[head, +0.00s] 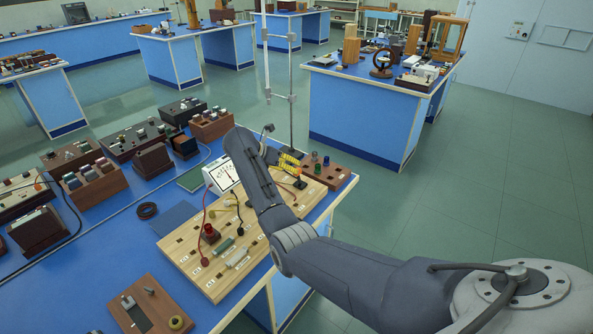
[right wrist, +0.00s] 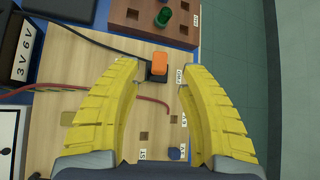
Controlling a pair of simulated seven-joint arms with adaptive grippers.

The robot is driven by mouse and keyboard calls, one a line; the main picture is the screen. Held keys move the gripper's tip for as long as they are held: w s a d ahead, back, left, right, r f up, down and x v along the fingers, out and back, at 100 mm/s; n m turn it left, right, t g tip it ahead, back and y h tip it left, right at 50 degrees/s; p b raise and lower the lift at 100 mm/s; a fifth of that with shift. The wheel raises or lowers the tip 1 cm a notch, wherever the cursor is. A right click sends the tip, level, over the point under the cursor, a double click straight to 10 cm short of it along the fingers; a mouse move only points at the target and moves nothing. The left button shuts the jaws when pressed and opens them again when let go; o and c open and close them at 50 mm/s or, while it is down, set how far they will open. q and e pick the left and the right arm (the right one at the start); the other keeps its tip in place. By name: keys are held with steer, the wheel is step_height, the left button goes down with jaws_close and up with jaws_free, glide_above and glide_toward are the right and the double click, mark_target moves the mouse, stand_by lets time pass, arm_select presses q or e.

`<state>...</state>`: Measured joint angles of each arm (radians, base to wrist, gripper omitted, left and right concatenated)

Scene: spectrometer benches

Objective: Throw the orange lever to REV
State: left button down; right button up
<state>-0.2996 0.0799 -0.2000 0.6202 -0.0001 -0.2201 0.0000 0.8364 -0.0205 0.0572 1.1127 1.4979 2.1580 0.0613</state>
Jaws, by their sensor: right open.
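The orange lever (right wrist: 159,61) shows in the right wrist view as an orange cap on a small dark base, at the far edge of a light wooden board (right wrist: 60,120). A small white label (right wrist: 180,76) is beside it; its text is too small to read surely. Which way the lever is thrown I cannot tell. My right gripper (right wrist: 160,74) has its yellow fingers spread, one on each side of the lever, with a gap to each. In the head view my right gripper (head: 289,163) is over the board's far right corner. The left gripper is not in view.
A brown block with a green knob (right wrist: 163,17) lies just beyond the lever. A black cable and a red lead (right wrist: 150,99) run close by. A white meter (head: 222,178) stands left of my right arm. A metal stand (head: 291,100) rises behind the gripper.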

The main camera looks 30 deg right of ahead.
mark_target(298, 176)
steer(key=shift+x, duration=2.75)
jaws_close()
